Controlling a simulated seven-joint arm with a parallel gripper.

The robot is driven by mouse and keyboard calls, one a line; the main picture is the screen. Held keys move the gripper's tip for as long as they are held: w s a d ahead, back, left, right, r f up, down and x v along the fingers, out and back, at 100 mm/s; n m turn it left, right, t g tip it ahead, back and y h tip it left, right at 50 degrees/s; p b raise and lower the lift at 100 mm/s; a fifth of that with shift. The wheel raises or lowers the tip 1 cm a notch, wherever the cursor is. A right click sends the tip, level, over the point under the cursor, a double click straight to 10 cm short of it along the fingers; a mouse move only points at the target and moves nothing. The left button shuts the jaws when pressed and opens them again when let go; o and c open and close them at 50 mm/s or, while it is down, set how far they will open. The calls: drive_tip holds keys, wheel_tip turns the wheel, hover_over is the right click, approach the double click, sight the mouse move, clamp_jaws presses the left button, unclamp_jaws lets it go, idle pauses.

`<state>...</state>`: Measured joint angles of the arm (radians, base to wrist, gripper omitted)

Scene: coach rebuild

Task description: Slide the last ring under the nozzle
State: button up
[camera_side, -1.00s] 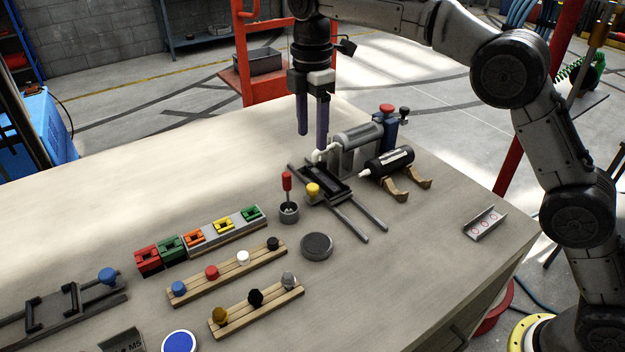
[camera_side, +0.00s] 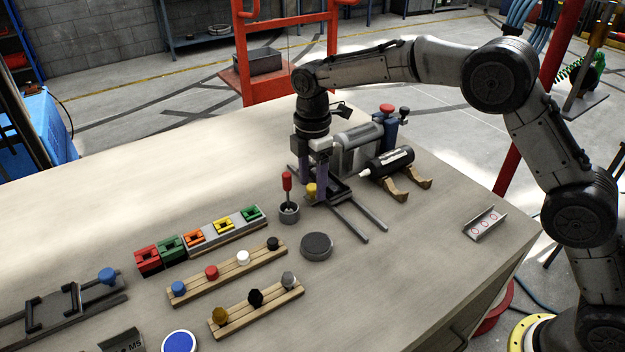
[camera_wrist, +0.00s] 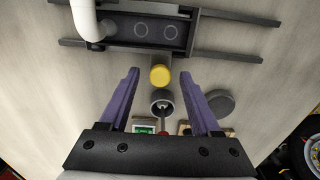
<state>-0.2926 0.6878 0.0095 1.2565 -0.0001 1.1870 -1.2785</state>
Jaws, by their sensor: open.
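A dark sliding carriage (camera_wrist: 125,29) lies on two grey rails (camera_side: 361,222). In the wrist view two thin ring outlines show on it, the middle one (camera_wrist: 141,30) and the right one (camera_wrist: 170,32). The white nozzle (camera_wrist: 86,18) hangs over the carriage's left end and hides what is under it. A yellow knob (camera_wrist: 160,75) is on the carriage's near side; it also shows in the side view (camera_side: 311,190). My gripper (camera_side: 309,197) is open and low over the carriage, its purple fingers on either side of the knob, with gaps visible in the wrist view.
A grey cup with a red-handled tool (camera_side: 288,210) stands close to the knob. A dark round puck (camera_side: 316,246) lies in front of the rails. A black cartridge (camera_side: 389,162) rests on wooden cradles at right. A small bracket with red circles (camera_side: 485,225) lies at the right edge.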

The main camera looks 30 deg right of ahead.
clamp_jaws()
idle(1.4)
